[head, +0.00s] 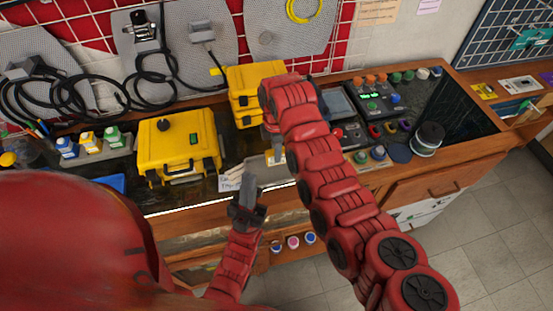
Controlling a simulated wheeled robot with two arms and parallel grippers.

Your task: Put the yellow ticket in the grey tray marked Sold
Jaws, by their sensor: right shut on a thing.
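My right gripper (274,146) points down over the bench's front part, right of the yellow cases. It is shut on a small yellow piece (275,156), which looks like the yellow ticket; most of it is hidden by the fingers. A pale grey tray (257,168) lies just below and around that spot, partly covered by my grippers. I cannot read a Sold mark on it. A white card with writing (230,183) stands at its left front. My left gripper (249,182) is near the bench's front edge, in front of the tray; its finger gap cannot be made out.
A large yellow case (178,145) stands left and stacked yellow cases (252,90) stand behind. Small bottles (90,141) sit in a rack at left. Cables hang at the back.

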